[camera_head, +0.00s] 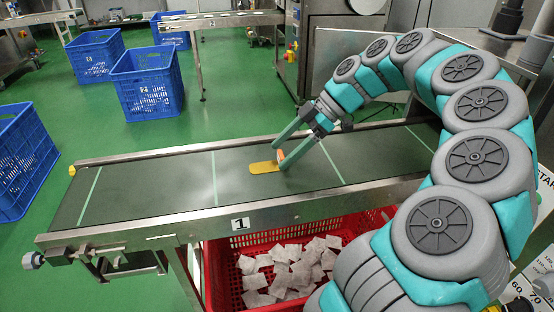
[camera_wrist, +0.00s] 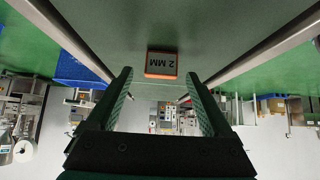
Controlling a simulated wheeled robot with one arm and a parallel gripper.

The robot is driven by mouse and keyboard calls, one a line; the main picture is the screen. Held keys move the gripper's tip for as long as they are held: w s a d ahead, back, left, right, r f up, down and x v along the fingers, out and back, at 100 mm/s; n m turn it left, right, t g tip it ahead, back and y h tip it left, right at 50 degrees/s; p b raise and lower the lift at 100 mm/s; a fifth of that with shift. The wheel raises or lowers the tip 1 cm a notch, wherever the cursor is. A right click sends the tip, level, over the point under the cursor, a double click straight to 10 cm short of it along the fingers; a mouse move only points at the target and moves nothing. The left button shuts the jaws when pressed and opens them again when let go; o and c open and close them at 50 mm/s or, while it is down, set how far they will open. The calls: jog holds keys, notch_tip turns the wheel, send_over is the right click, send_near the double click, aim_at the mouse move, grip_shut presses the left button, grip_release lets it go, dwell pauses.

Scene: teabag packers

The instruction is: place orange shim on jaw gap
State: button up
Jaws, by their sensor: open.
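The orange shim (camera_head: 281,155) is a small block on the conveyor belt, partly hidden by my gripper fingers in the head view. In the wrist view the orange shim (camera_wrist: 161,64) shows a dark face marked "2 MM", upside down, with an orange edge. My gripper (camera_wrist: 158,76) is open, its fingers on either side of the shim's line, with the shim just ahead of the tips. In the head view my gripper (camera_head: 282,157) reaches down to the belt around the shim. I cannot make out a jaw gap in either view.
A flat yellow piece (camera_head: 263,168) lies on the belt (camera_head: 150,185) beside the shim. A red crate (camera_head: 222,262) of white teabags stands below the conveyor. Blue crates (camera_head: 146,85) stand on the green floor behind. The left part of the belt is clear.

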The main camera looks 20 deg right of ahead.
jog(key=shift+x, duration=0.95)
grip_shut()
